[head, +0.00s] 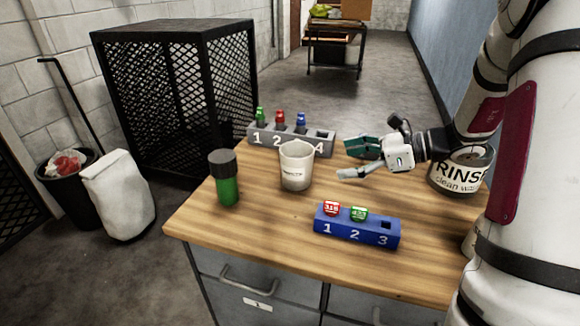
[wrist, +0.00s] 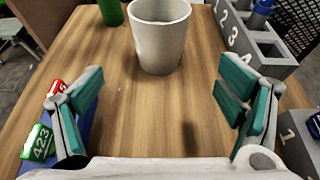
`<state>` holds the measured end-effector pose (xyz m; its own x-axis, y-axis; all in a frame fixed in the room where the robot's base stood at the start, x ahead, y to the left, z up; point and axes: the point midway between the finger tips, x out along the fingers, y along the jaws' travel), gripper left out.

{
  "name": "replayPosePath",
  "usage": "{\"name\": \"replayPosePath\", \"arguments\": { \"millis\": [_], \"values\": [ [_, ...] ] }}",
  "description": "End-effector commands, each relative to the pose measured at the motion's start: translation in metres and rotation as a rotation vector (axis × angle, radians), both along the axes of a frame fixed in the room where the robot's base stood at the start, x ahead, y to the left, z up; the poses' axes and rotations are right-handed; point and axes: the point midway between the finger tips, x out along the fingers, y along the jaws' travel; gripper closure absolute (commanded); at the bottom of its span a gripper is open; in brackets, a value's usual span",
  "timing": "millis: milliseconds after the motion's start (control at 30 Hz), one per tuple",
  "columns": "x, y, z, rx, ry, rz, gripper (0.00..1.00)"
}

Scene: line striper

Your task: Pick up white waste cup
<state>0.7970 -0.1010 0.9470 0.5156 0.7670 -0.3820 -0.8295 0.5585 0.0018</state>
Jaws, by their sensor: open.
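The white waste cup (head: 295,170) stands upright on the wooden tabletop, left of my gripper (head: 345,158) in the head view. In the wrist view the cup (wrist: 160,42) is ahead, at top centre, between the lines of the two fingers but beyond their tips. My gripper (wrist: 160,90) is open and empty, with teal finger pads spread wide. A gap of bare table lies between the fingers and the cup. The cup's contents cannot be seen.
A grey numbered rack (head: 262,138) with small bottles stands just behind the cup. A green bottle with a dark cap (head: 226,180) is to its left. A blue numbered block (head: 335,232) with red and green pieces is in front. A RINSE can (head: 455,178) stands at right.

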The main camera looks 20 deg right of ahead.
Motion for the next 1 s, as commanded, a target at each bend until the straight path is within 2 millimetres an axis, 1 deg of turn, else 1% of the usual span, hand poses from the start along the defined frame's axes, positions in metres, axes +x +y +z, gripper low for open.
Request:
{"name": "replayPosePath", "arguments": {
  "millis": [300,400,733,1000],
  "values": [
    [0.028,0.045,-0.022,0.0,0.002,0.006,0.12],
    [0.035,0.055,-0.027,0.001,0.001,0.005,0.12],
    [0.046,0.071,-0.035,-0.002,0.0,0.005,0.12],
    [0.065,0.099,-0.051,-0.001,0.0,0.006,0.12]
  ]
}}
